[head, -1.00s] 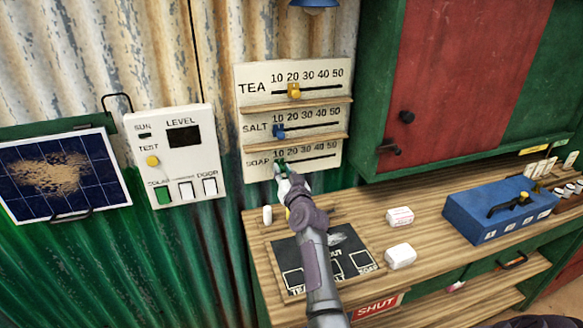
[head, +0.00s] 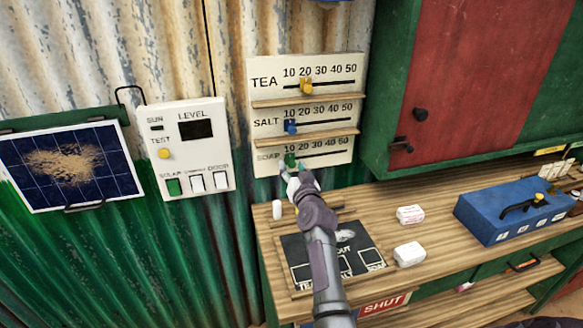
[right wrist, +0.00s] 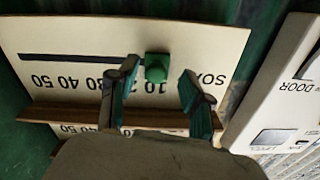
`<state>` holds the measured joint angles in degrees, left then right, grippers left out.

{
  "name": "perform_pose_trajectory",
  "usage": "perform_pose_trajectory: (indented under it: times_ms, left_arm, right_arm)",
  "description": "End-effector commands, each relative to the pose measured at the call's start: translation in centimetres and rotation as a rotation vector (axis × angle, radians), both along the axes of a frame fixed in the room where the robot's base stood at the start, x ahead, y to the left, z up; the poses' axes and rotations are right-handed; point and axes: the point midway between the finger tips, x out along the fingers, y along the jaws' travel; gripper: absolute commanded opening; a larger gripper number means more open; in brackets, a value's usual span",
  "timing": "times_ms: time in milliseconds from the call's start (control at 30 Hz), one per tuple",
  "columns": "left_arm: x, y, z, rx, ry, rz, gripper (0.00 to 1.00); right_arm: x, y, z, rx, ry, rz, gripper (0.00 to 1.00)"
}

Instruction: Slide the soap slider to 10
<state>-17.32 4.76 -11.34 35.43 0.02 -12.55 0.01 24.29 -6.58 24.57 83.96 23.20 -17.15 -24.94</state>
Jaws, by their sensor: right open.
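The price board (head: 344,100) on the wall has TEA, SALT and SOAP rows marked 10 to 50. The green soap slider (head: 290,160) sits in the bottom row, under or very near the 10 mark. My right gripper (head: 295,167) is open just in front of it. In the right wrist view, upside down, the green knob (right wrist: 157,68) lies between the spread fingers (right wrist: 158,85), with a gap visible on each side. A finger hides part of the number row. My left gripper is not in view.
The yellow tea slider (head: 306,87) is near 20 and the blue salt slider (head: 290,127) near 10. Wooden ledges separate the rows. A switch panel (head: 184,150) is left of the board. White blocks (head: 409,254) and a blue box (head: 512,212) stand on the counter.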

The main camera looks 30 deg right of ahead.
Motion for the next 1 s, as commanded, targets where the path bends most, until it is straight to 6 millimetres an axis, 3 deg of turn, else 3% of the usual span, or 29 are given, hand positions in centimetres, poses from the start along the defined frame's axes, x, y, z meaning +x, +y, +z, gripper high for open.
perform_pose_trajectory:
  times_ms: [200,400,1000]
  left_arm:
    - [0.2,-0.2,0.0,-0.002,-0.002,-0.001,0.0]
    - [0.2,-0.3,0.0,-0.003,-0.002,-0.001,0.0]
    - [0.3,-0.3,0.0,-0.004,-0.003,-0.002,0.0]
  right_arm:
    - [-3.7,1.0,-0.2,-0.001,0.002,0.001,0.49]
    - [-5.9,1.6,-0.1,0.001,0.001,0.002,0.49]
    - [-6.4,1.7,0.0,0.0,0.001,0.002,0.49]
